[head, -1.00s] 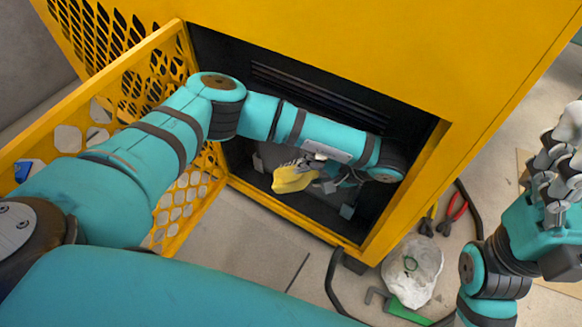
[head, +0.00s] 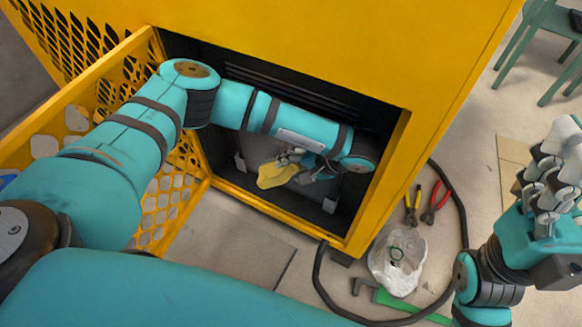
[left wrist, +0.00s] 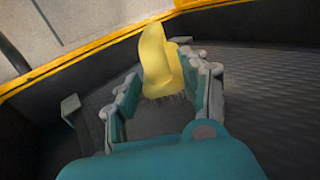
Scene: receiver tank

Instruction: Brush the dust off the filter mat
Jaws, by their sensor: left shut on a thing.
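My left gripper (head: 292,160) reaches into the yellow cabinet and is shut on a yellow brush (head: 276,175). In the left wrist view the brush (left wrist: 158,62) stands out between the fingers of the left gripper (left wrist: 160,90), with pale bristles along its lower edge. A grey surface, apparently the filter mat (left wrist: 150,122), shows below the bristles; I cannot tell whether they touch it. Grey clips (head: 329,205) stand at its edges. Dust is too small to make out. My right gripper (head: 553,180) is outside the cabinet at the right; its finger opening is unclear.
The yellow cabinet frame (head: 381,185) closes in around my left arm. Its perforated door (head: 158,205) stands open at the left. Pliers (head: 436,203), a whitish bag (head: 398,262), a green tool (head: 405,305) and a black hose (head: 322,285) lie on the floor.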

